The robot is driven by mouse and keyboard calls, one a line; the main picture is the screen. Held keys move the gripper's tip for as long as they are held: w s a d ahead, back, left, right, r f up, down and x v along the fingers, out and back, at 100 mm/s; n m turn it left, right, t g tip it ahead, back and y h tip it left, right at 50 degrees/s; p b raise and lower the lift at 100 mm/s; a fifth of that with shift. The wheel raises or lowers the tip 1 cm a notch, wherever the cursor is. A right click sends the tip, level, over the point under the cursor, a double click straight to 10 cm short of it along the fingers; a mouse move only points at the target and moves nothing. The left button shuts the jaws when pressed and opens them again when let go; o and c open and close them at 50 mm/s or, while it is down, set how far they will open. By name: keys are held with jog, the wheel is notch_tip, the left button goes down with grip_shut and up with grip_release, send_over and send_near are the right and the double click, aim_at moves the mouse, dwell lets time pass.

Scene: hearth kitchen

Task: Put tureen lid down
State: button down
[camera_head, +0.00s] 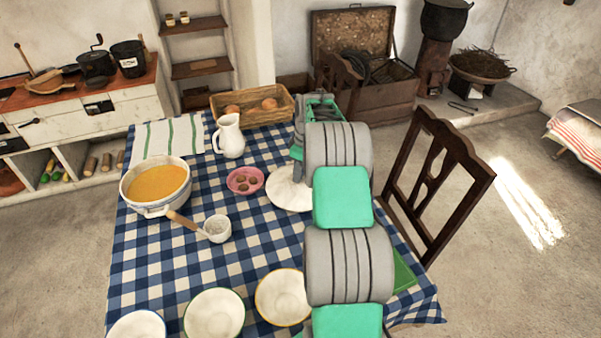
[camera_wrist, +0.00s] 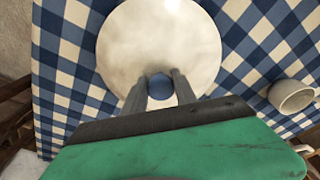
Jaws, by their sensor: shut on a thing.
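The tureen lid (camera_wrist: 160,40) is a round off-white disc with a blue knob (camera_wrist: 160,87). In the wrist view my gripper (camera_wrist: 160,80) has its two grey fingers closed on either side of the knob. In the head view the lid (camera_head: 287,190) shows at the right part of the checked table, partly hidden by my arm. I cannot tell whether the lid touches the cloth. The tureen (camera_head: 157,184) stands uncovered at the table's left, full of orange soup.
Several bowls (camera_head: 214,314) line the front. A chair (camera_head: 437,180) stands at the right.

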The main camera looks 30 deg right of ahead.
jog(key=shift+f, duration=0.2)
jog(key=c, duration=1)
grip_release()
notch_tip(320, 180, up, 12)
jog(key=s, duration=0.1)
jog(key=s+a+r+m, duration=0.15)
jog(key=a+r, duration=0.35)
jog(key=a, duration=0.6)
jog(key=s+a+r+m+t, duration=0.1)
jog(key=s+a+r+m, duration=0.1)
jog(key=s+a, duration=0.75)
jog(key=s+a+f+m, duration=0.1)
jog(key=s+a+f, duration=0.2)
jog(key=s, duration=0.3)
jog(key=s+a+f+m+t, duration=0.1)
jog(key=s+a+f, duration=0.2)
jog(key=s+a, duration=0.2)
jog(key=shift+s+a+h, duration=0.25)
jog(key=shift+s+h, duration=0.05)
jog(key=shift+s, duration=0.6)
